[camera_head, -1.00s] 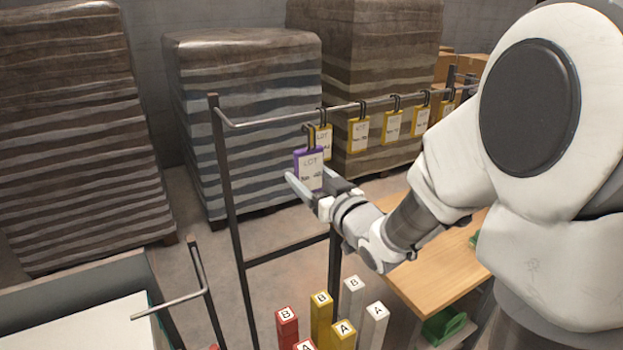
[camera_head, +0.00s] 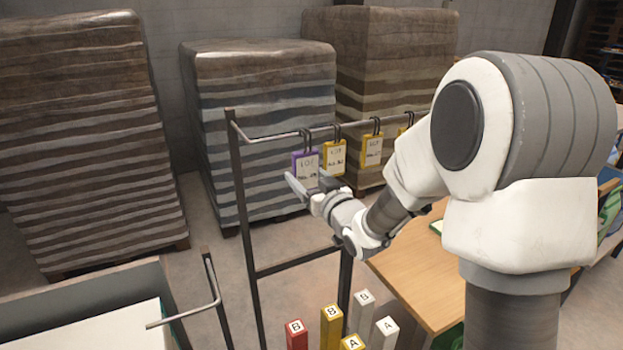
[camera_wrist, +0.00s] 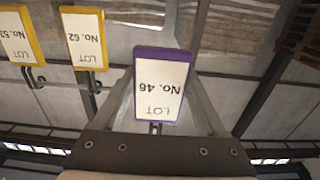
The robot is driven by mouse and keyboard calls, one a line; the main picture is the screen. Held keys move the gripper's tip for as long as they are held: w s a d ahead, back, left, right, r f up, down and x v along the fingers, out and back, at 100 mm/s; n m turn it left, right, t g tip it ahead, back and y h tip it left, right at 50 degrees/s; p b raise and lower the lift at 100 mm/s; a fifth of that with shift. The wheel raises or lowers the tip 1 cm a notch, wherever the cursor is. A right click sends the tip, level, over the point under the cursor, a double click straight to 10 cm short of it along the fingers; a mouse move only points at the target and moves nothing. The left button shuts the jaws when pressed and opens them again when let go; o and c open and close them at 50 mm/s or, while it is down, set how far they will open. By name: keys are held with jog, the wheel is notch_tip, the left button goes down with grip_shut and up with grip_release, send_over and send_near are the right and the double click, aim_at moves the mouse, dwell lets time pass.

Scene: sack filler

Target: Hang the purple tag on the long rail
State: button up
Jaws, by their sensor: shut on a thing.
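The purple-framed tag (camera_head: 306,168) is upright at the left part of the long rail (camera_head: 275,138). Its dark hook appears at the rail's height in the head view; I cannot tell whether it bears on the rail. My gripper (camera_head: 308,186) is shut on the purple tag from below and in front. In the wrist view the purple tag (camera_wrist: 162,82), reading "No. 46" upside down, lies between the fingers of my gripper (camera_wrist: 163,100). Its hook is mostly hidden there. Yellow tags (camera_head: 334,156) hang on the long rail to its right.
A shorter bent rail (camera_head: 185,316) stands at lower left beside a grey bin (camera_head: 85,283). Red, yellow and white lettered posts (camera_head: 331,325) stand below my arm. A wooden table (camera_head: 420,275) is at right. Wrapped pallet stacks (camera_head: 262,110) stand behind the rail.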

jog(key=w+a+f, duration=0.2)
jog(key=w+a, duration=0.1)
jog(key=w, duration=0.4)
jog(key=shift+w+f+p, duration=0.15)
jog(key=shift+f+p, duration=0.05)
jog(key=shift+p, duration=0.15)
dwell(0.4)
jog(key=o, duration=1.1)
jog(key=shift+o, duration=0.2)
